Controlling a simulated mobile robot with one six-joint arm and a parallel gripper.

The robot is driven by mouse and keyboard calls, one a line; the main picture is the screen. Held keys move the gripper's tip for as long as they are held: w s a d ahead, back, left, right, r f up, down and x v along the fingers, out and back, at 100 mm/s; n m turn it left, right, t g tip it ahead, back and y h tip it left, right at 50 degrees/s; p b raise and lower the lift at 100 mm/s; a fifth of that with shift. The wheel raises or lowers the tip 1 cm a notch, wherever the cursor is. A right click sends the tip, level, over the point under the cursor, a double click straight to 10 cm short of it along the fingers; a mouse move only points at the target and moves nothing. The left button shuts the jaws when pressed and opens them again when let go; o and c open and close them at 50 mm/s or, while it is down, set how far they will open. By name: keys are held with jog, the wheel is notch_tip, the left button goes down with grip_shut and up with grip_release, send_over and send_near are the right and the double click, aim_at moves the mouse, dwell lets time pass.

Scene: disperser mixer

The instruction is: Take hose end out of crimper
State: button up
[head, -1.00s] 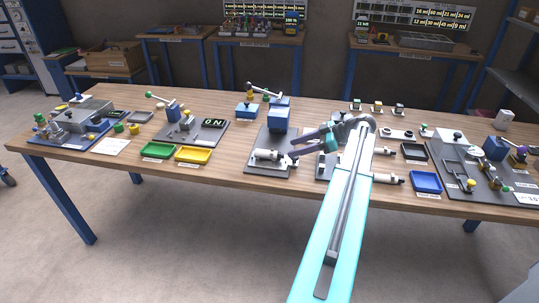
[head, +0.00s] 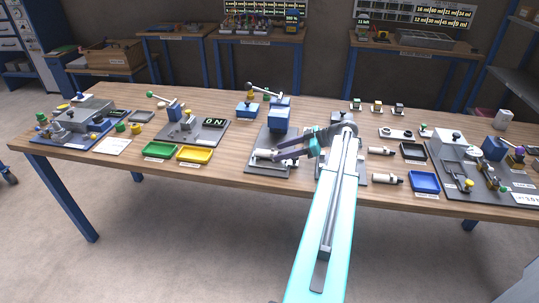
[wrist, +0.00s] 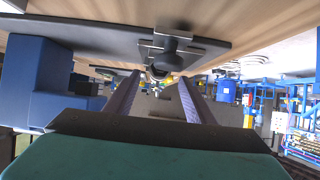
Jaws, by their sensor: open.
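The crimper (head: 280,121) is a blue block with a lever on a dark grey plate, near the middle of the bench in the head view. The hose end (head: 262,155), a pale cylinder, lies low at the front of the crimper.
Another plate stands right of the crimper, mostly behind my arm. White cylinders (head: 386,179) lie right of my arm, near a blue tray (head: 425,182) and a black tray (head: 413,151). Green (head: 159,150) and yellow (head: 194,154) trays are to the left.

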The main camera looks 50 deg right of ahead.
aim_at(276, 152)
jog(key=shift+p+x, duration=0.65)
jog(key=shift+x, duration=1.15)
jog(key=c, duration=1.2)
jog(key=shift+r, duration=0.2)
jog(key=shift+r+b, duration=1.4)
jog(key=shift+r, duration=3.5)
